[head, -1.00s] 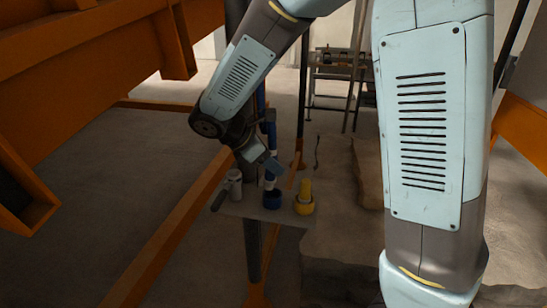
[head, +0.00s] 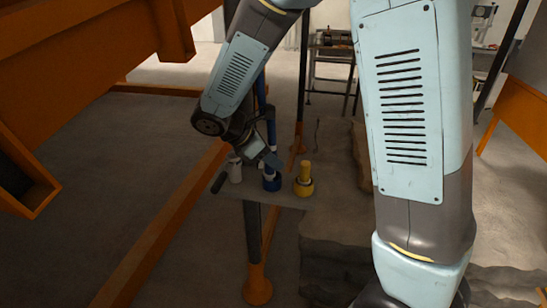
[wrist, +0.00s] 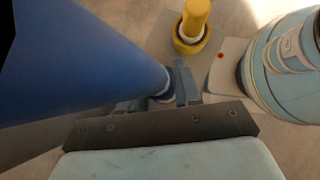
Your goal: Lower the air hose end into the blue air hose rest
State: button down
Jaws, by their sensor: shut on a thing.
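My gripper (head: 271,161) is shut on the air hose end, whose blue hose (wrist: 90,65) fills the left of the wrist view. A blue length of it (head: 271,132) also rises above my gripper in the head view. Below the jaws, a short white part (head: 269,174) of the hose end shows right above the blue air hose rest (head: 272,185). The rest is a short blue ring on a small grey shelf (head: 283,200). I cannot tell whether the hose tip is inside the ring or just over it.
A yellow hose end stands in a yellow rest (head: 304,189), close to the right of the blue one. A white cylinder (head: 235,172) with a dark handle stands at the shelf's left. Orange beams (head: 165,235) run left of the shelf; rough rock lies right.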

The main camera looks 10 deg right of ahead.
jog(key=c, duration=0.7)
grip_release()
jog(key=v, duration=1.3)
jog(key=shift+a+r, duration=0.2)
jog(key=shift+r, duration=0.15)
jog(key=shift+w, duration=0.1)
